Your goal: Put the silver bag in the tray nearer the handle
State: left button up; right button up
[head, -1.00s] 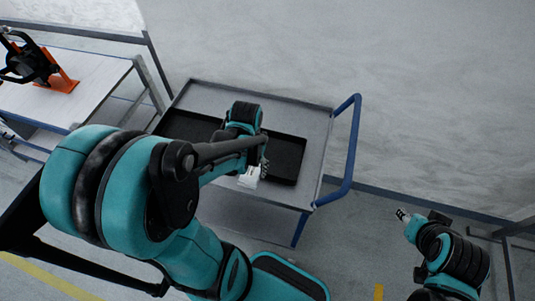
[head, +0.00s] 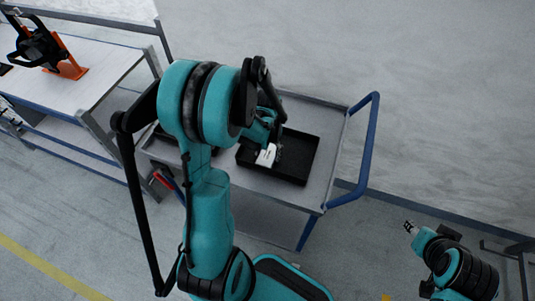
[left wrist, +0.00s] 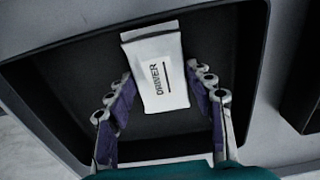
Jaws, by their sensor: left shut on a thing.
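The silver bag (head: 267,155) is a small pale pouch; in the left wrist view the bag (left wrist: 160,75) shows the label "DRIVER". My left gripper (left wrist: 160,78) is shut on it, with a finger on each side. The black tray nearer the handle (head: 302,165) lies beneath it, and its dark floor also shows in the left wrist view (left wrist: 80,85). I cannot tell whether the bag touches the floor. The blue handle (head: 368,150) is on the cart's right end. My right gripper (head: 410,227) is at the lower right, away from the cart, too small to read.
The other black tray (head: 168,151) is on the cart's left side, mostly hidden by my left arm. A grey workbench (head: 85,75) with an orange and black device (head: 45,48) stands at the far left.

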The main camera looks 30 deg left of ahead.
pick_arm(q)
jog(key=shift+r, duration=0.1)
jog(key=shift+f, duration=0.25)
jog(key=o, duration=1.2)
jog(key=shift+r, duration=0.1)
